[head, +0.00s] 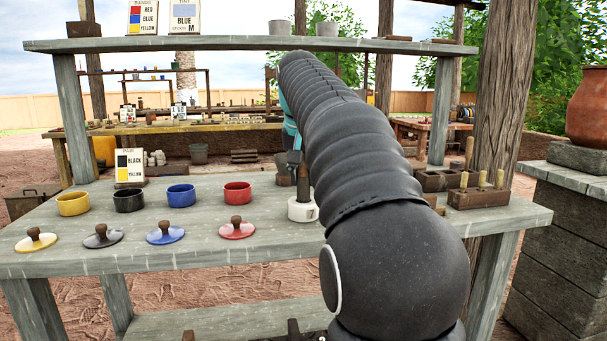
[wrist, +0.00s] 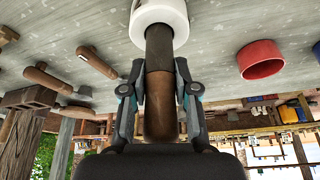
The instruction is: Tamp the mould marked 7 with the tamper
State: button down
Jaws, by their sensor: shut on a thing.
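My gripper (wrist: 160,88) is shut on a tamper-like tool with a brown handle (wrist: 160,105) and a dark shaft (wrist: 160,48). In the head view the tool (head: 303,183) stands about upright, partly hidden by my arm. Its lower end is at the mouth of a white mug (head: 302,211), which shows as a white ring in the wrist view (wrist: 158,8); I cannot tell how deep it sits. A dark wooden block with hollows (head: 435,180) is at the table's right, partly hidden. I can read no 7 on any mould.
Yellow (head: 73,203), black (head: 128,200), blue (head: 181,195) and red (head: 237,192) pots stand left on the table, with knobbed lids in front. A wooden rack with pegs (head: 478,196) is at right. A post (head: 500,90) rises behind it. A shelf (head: 220,43) spans above.

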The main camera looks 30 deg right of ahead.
jog(key=shift+r+p, duration=2.85)
jog(key=shift+p, duration=0.1)
jog(key=shift+r, duration=1.35)
